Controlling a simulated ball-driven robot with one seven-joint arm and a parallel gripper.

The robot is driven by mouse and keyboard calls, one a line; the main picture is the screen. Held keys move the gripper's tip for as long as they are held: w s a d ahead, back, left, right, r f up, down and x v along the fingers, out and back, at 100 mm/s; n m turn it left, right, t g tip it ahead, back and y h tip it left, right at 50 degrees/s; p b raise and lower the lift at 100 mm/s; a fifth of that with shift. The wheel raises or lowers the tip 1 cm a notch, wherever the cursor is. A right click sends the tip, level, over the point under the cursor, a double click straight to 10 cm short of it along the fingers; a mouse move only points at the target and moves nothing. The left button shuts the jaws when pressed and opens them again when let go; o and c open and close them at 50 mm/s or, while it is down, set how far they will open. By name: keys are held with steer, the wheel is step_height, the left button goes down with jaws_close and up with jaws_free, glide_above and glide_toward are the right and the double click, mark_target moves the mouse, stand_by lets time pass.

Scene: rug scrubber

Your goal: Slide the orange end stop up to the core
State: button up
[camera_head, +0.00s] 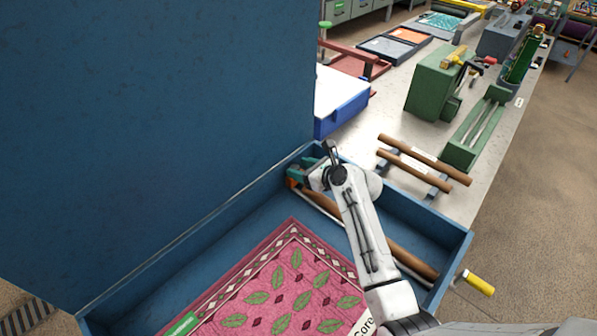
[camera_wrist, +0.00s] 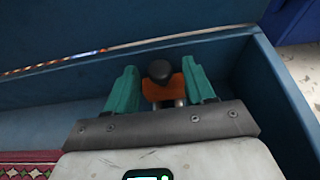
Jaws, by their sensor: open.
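The orange end stop (camera_wrist: 153,92) has a dark round knob on top and stands between the two teal fingers of my gripper (camera_wrist: 160,82) in the wrist view. The fingers are apart, one on each side of it, with small gaps showing. In the head view the teal fingers of my gripper (camera_head: 296,171) are at the far corner of the blue tray, and only a bit of the end stop (camera_head: 291,183) shows. The brown core (camera_head: 410,262) lies along the tray, partly hidden by my arm. I cannot tell whether the end stop touches it.
The blue tray (camera_head: 456,243) has raised walls close to my gripper. A tall blue panel (camera_head: 150,120) rises at the left. A pink patterned rug (camera_head: 285,285) lies in front. Brown rollers (camera_head: 425,160) rest on a bench beyond. A yellow handle (camera_head: 479,284) sticks out at the right.

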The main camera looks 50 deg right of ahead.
steer(key=shift+w+f+b, duration=0.2)
steer(key=shift+w+b, duration=0.1)
steer(key=shift+w, duration=0.3)
jaws_close()
stand_by(0.4)
